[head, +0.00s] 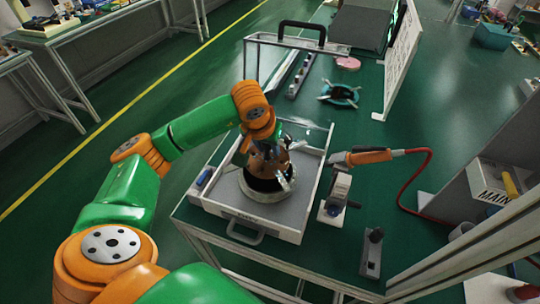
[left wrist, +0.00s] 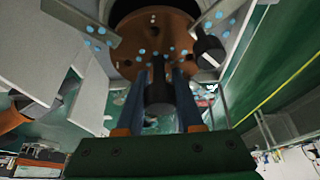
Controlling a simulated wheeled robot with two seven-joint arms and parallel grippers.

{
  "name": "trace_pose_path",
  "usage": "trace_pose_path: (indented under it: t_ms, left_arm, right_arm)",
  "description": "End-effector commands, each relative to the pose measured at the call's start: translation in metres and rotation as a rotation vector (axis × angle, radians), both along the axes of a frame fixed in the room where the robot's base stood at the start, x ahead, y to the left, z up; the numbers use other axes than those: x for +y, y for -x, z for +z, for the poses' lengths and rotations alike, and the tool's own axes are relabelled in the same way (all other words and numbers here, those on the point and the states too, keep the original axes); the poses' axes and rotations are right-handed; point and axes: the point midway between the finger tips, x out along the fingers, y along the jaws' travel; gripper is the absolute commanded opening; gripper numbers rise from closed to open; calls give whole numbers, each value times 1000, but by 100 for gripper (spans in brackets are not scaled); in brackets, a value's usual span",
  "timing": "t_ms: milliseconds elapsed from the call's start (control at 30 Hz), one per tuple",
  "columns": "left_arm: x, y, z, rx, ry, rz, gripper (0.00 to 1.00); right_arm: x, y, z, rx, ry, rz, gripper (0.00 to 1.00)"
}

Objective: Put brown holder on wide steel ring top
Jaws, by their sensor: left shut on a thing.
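My left gripper (head: 268,152) is over the tray, its fingers largely hidden by the wrist in the head view. In the left wrist view its two blue fingers (left wrist: 165,80) are shut on the dark central post of the brown holder (left wrist: 133,45), a round brown disc with pale blue dots. In the head view the brown holder (head: 278,164) shows just under the gripper, at the far side of the wide steel ring (head: 262,199). The ring is pale with a dark opening. I cannot tell whether holder and ring touch. My right gripper is out of view.
The ring stands in a shallow white tray (head: 216,207) on a green-topped table. An orange tool with a red hose (head: 368,157) and a small device (head: 335,200) stand right of the tray. A frame with a black handle (head: 302,27) rises behind.

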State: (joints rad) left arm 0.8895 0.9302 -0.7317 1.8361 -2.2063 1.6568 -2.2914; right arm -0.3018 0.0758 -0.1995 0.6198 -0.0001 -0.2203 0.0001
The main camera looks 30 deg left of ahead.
Motion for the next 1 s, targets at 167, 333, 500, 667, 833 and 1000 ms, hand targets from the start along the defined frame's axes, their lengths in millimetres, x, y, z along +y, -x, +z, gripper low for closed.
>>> trace_pose_path:
  t_ms: [167, 333, 500, 667, 833, 1000]
  left_arm:
    - [0, 1, -32, 4, 1, -1, 0]
    - [0, 0, -35, -1, -1, -1, 0]
    - [0, 0, -38, -1, -1, -1, 0]
    - [0, 0, -43, -1, -1, -1, 0]
    - [0, 0, -47, -1, 1, 0, 0]
    - [0, 0, -47, 1, 0, -1, 47]
  right_arm:
    - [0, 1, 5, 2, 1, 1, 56]
    - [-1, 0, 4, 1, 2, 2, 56]
    - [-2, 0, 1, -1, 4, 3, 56]
    - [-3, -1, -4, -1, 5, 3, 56]
    - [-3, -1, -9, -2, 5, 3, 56]
    - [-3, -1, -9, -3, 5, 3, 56]
